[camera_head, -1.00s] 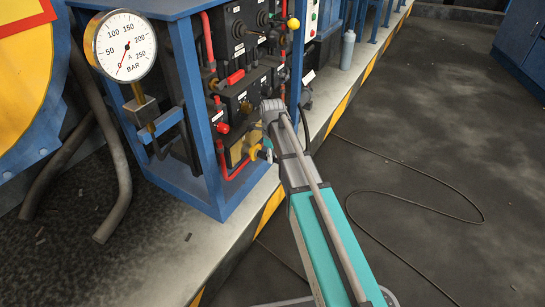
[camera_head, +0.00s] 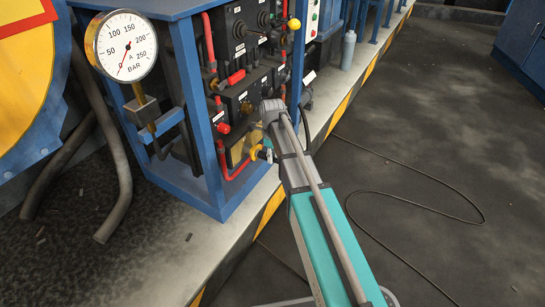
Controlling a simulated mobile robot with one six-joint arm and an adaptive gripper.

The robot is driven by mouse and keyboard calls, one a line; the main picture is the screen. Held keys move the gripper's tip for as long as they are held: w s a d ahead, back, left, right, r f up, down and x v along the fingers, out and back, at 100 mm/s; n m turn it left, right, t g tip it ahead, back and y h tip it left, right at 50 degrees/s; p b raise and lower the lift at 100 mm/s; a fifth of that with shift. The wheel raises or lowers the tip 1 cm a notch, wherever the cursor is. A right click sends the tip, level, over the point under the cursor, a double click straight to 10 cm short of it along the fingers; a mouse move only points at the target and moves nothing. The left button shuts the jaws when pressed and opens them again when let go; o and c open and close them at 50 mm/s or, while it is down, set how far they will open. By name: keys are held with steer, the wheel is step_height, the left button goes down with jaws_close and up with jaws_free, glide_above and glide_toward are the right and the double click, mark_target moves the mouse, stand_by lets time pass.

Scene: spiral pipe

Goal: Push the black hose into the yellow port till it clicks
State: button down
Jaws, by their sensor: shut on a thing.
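The yellow port (camera_head: 256,151) sits low on the front of the blue-framed panel, left of my arm's end. My gripper (camera_head: 267,154) is at the port, small in view and partly hidden by my own wrist. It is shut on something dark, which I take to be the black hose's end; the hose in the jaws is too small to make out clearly. A black hose (camera_head: 308,105) shows just right of my wrist by the panel. Whether the held end is inside the port or only against it cannot be told.
The blue frame (camera_head: 205,130) holds black valve blocks, red pipes (camera_head: 234,172) and a red knob (camera_head: 222,128) close to my gripper. A round pressure gauge (camera_head: 126,46) stands at left. A thin black cable (camera_head: 420,196) loops on the open floor at right.

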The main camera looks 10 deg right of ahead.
steer(key=shift+w+a, duration=0.15)
steer(key=shift+c, duration=2.4)
jaws_free()
steer(key=shift+s+d, duration=0.3)
steer(key=s+d, duration=0.6)
steer(key=d, duration=0.1)
steer(key=shift+s+d, duration=0.2)
steer(key=shift+d, duration=0.15)
